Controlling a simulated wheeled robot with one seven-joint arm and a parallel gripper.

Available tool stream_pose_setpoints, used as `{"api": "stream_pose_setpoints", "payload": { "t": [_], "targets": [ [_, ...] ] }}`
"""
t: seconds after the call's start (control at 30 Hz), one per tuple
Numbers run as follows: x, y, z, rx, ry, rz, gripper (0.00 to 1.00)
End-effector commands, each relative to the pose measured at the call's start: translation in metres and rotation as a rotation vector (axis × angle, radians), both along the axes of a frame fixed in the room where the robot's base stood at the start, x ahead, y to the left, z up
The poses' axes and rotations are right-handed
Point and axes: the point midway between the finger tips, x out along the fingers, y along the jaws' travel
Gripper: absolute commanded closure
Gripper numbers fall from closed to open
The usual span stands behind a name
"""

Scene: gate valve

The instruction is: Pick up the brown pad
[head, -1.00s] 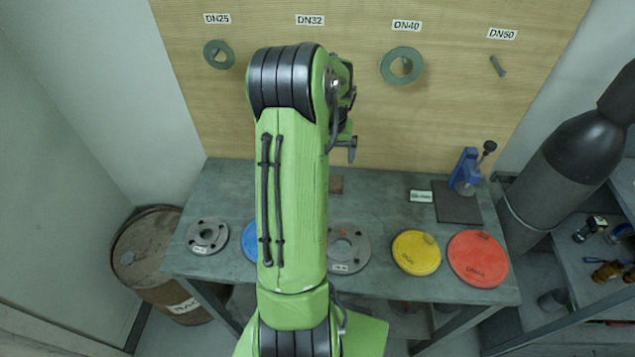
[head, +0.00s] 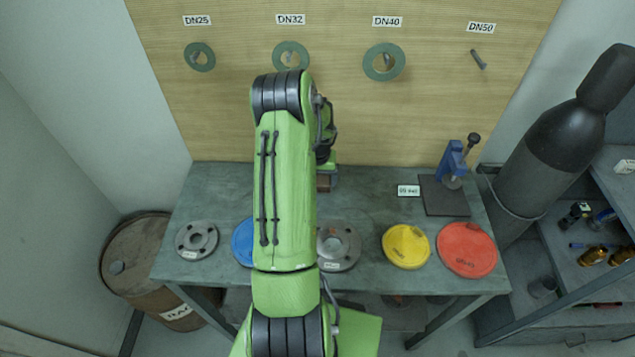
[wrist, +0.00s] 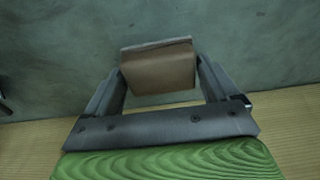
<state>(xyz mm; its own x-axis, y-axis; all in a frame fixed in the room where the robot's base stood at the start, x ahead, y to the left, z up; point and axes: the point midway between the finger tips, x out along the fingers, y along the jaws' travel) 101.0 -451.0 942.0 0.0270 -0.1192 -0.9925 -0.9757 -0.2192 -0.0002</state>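The brown pad (wrist: 158,70) is a small block with a grey edge strip on the workbench. In the wrist view it lies between the two fingers of my gripper (wrist: 158,75), which are spread about as wide as the pad. Any gap at its sides is too small to tell. In the head view, my gripper (head: 326,166) is low over the bench at the back, and a bit of the brown pad (head: 324,182) shows below it. My arm hides part of the area.
The workbench (head: 375,190) holds a grey flange (head: 197,239), a blue disc (head: 243,243), another flange (head: 339,245), a yellow disc (head: 406,246) and a red disc (head: 467,249). A blue clamp (head: 452,160) stands at the right. A board (head: 350,110) rises behind.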

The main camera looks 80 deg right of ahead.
Motion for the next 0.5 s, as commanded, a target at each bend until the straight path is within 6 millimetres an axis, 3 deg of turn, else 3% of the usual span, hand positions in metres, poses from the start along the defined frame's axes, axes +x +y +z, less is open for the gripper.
{"api": "stream_pose_setpoints", "payload": {
  "t": [0.03, 0.23, 0.5],
  "targets": [
    [0.0000, 0.0001, 0.0001, 0.000, 0.000, 0.000, 0.20],
    [0.0001, 0.0002, 0.0001, 0.001, 0.000, 0.000, 0.51],
    [0.0001, -0.0002, 0.0071, -0.001, 0.000, 0.000, 0.51]
  ]
}}
